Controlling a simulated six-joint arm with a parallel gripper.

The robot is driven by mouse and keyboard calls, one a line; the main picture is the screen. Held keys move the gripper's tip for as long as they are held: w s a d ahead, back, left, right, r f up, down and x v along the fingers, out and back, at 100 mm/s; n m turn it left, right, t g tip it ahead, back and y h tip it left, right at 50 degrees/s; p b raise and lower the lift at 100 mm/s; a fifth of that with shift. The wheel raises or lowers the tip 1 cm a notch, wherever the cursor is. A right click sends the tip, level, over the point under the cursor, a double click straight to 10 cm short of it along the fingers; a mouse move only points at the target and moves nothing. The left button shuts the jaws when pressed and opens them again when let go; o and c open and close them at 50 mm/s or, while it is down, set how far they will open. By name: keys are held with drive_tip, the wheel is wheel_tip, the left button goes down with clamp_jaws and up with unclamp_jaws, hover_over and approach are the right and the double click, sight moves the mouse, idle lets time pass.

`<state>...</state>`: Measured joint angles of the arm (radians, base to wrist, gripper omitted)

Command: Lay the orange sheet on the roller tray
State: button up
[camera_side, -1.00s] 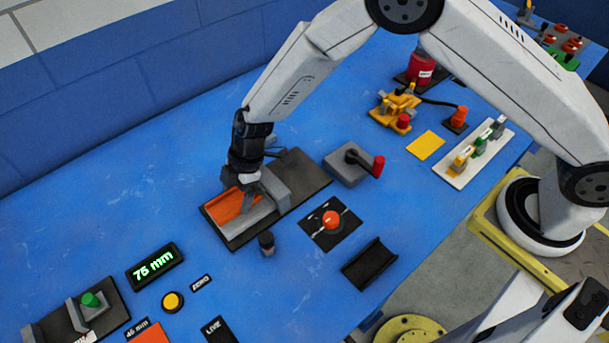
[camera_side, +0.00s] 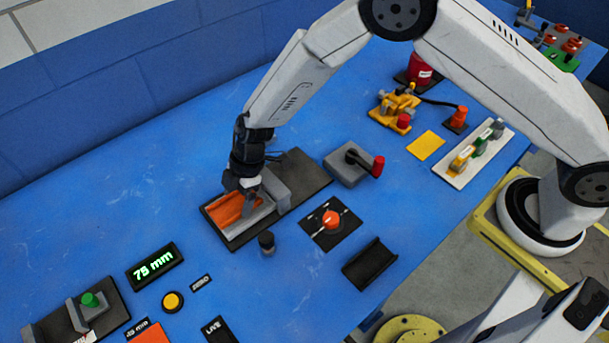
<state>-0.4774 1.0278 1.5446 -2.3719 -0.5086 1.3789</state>
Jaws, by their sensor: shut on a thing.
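The orange sheet (camera_side: 226,208) lies over the left part of a long black tray with a grey strip, which looks like the roller tray (camera_side: 308,174). My gripper (camera_side: 246,207) points down over this tray, at the sheet. Its fingers look shut on the sheet, though the exact grip is small and partly hidden by the fingers. The sheet appears low, at or just above the tray surface; I cannot tell whether it touches. A grey block (camera_side: 277,187) on the tray stands close to the right of my gripper.
A small dark knob (camera_side: 267,242) stands just below the tray. A red-knobbed dial (camera_side: 331,221), a red-handled grey block (camera_side: 350,164) and a black trough (camera_side: 370,263) lie to the right. A display (camera_side: 155,266) reads 75 mm. Blue table is free left of the tray.

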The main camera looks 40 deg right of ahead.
drive_tip(key=shift+d+f, duration=0.1)
drive_tip(key=shift+d, duration=0.4)
idle(0.6)
drive_tip(key=shift+d+f, duration=0.1)
drive_tip(key=shift+f, duration=0.3)
idle(0.6)
drive_tip(key=o, duration=1)
drive_tip(key=shift+r, duration=0.15)
drive_tip(key=shift+r, duration=4.15)
